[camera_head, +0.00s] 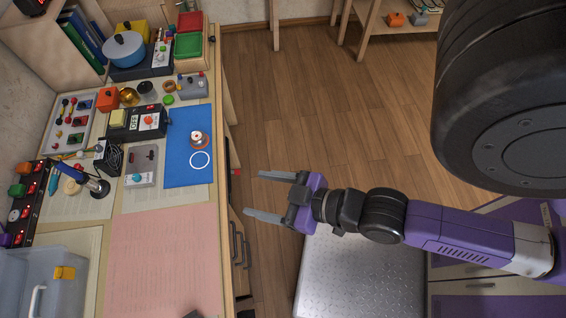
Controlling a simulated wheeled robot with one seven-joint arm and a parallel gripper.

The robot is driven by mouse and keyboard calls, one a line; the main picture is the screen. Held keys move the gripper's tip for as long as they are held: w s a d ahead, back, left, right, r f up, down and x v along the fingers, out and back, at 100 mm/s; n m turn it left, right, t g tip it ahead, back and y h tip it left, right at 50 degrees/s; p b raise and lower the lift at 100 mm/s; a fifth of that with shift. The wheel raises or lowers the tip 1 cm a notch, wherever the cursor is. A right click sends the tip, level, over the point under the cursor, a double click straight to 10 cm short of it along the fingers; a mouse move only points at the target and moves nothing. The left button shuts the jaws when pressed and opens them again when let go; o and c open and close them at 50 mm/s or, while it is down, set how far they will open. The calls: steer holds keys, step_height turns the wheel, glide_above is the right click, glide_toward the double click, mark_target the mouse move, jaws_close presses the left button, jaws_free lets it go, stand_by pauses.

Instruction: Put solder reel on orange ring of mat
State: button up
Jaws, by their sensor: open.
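A blue mat (180,174) lies on the bench. A small reel-like thing with a pale top and a reddish-brown round edge, seemingly the solder reel (197,136), stands on the mat's right part. I cannot tell whether the orange-brown round shape at its foot is the reel's own flange or the orange ring.
A grey box (141,166), a soldering iron stand (97,187) and a black device with a display (136,122) stand left of the mat. A pink sheet (165,262) lies in front. A clear bin (40,285) is at lower left. Open floor lies right of the bench.

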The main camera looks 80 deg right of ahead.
steer(key=s+a+r+n+t+y, duration=0.1)
steer(key=s+a+r+t, duration=0.1)
steer(key=r, duration=0.5)
steer(key=s+a, duration=0.1)
steer(key=s, duration=0.1)
steer(key=shift+s+r+y, duration=0.35)
steer(key=shift+s+y, duration=0.05)
steer(key=shift+f+b, duration=0.35)
